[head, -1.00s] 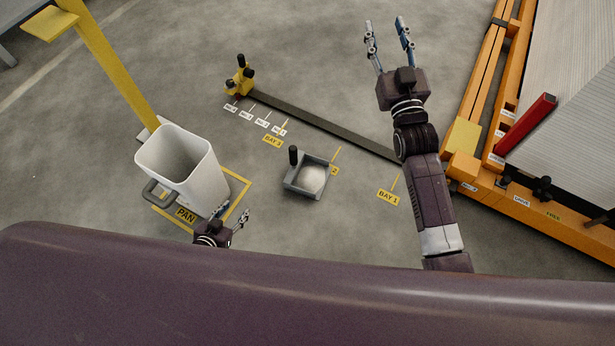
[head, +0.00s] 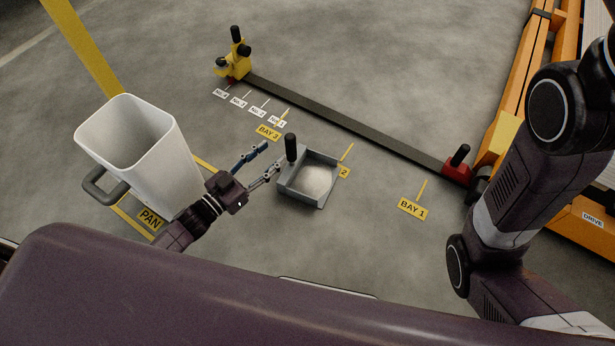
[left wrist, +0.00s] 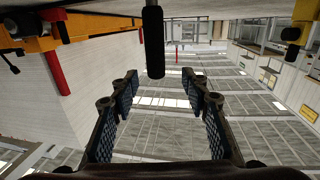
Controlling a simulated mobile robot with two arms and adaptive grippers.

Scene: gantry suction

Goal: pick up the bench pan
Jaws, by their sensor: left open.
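The bench pan (head: 294,191) is a shallow grey tray holding pale powder. It sits on the floor near the middle of the head view. Its upright black handle (head: 291,147) rises at its back left corner. My left gripper (head: 271,158) is open and empty, just left of the handle and pointing at it. In the left wrist view a black post, apparently the handle (left wrist: 153,42), stands ahead of the open fingers (left wrist: 160,88), roughly between them; they look apart from it. My right arm crosses the right side of the head view, its gripper out of frame.
A tall white bin (head: 160,165) with a grey handle stands left, by the PAN floor label (head: 150,220). A dark floor rail (head: 350,125) runs behind the pan, with a yellow stop (head: 235,62) and red stop (head: 457,168).

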